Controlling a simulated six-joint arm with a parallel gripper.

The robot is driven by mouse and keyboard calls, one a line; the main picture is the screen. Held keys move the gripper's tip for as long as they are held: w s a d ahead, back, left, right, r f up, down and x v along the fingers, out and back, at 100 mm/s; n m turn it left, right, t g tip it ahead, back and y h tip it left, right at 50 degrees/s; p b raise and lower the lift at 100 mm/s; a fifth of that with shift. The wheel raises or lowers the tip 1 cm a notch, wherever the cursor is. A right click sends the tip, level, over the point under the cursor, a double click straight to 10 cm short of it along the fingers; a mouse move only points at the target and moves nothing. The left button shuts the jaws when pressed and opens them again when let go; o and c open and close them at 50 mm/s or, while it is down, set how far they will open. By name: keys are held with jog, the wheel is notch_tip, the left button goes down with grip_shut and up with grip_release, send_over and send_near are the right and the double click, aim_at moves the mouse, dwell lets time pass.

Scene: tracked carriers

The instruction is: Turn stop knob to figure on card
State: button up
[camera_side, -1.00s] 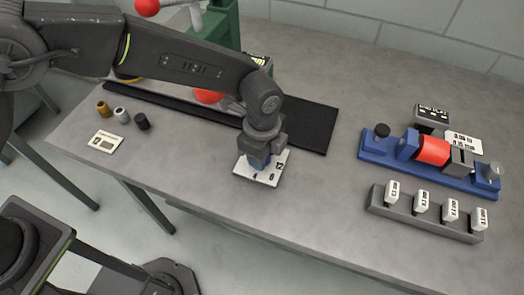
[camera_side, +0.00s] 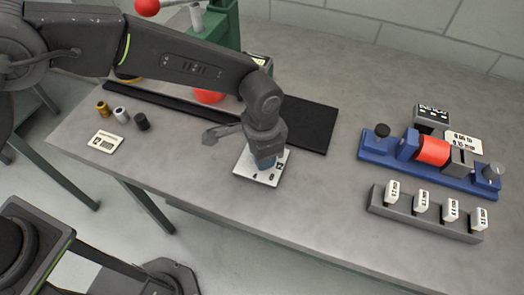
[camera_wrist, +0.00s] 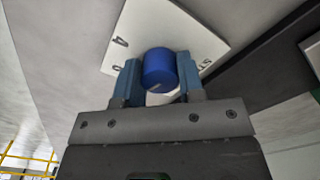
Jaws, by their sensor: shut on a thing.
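The stop knob is a blue cylinder (camera_wrist: 159,70) on a white dial plate (camera_wrist: 140,22) with black figures around it. In the side view the dial plate (camera_side: 245,172) lies on the table, and my gripper hides most of the knob. My gripper (camera_wrist: 157,80) is shut on the knob, one blue finger on each side. In the side view my gripper (camera_side: 265,158) points down at the plate. A small pale mark shows on the knob's near edge in the wrist view. A white card (camera_side: 105,141) with dark print lies at the table's left; its figure is hard to read.
Gold, silver and black small cylinders (camera_side: 121,114) stand near the card. A long black strip and mat (camera_side: 307,125) lie behind the dial. A blue fixture with a red cylinder (camera_side: 432,151) and a grey rack with white tags (camera_side: 423,213) stand right. The front middle table is clear.

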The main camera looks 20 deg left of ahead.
jog(key=shift+n, duration=1.2)
jog(key=o, duration=0.9)
notch_tip(320, 180, up, 14)
jog(key=shift+f, duration=0.1)
jog(key=s+a+r+n+t, duration=0.1)
jog(key=s+a+r, duration=0.15)
jog(key=a, duration=0.35)
jog(key=s+a+r+n+h, duration=0.1)
jog(key=s+a+r+n, duration=0.1)
jog(key=a+r, duration=0.3)
jog(key=s+a+r+n+t, duration=0.1)
jog(key=s+a+r, duration=0.1)
jog(key=a, duration=0.6)
jog(key=s+a+n+t, duration=0.1)
jog(key=s+a, duration=0.3)
jog(key=s+a+n+t, duration=0.1)
jog(key=s+a, duration=0.2)
jog(key=a, duration=0.1)
jog(key=s+a+f+n+t+y, duration=0.1)
jog(key=s+a, duration=0.3)
jog(key=shift+s+a+t, duration=0.1)
jog(key=shift+s+t, duration=0.2)
jog(key=shift+s, duration=0.05)
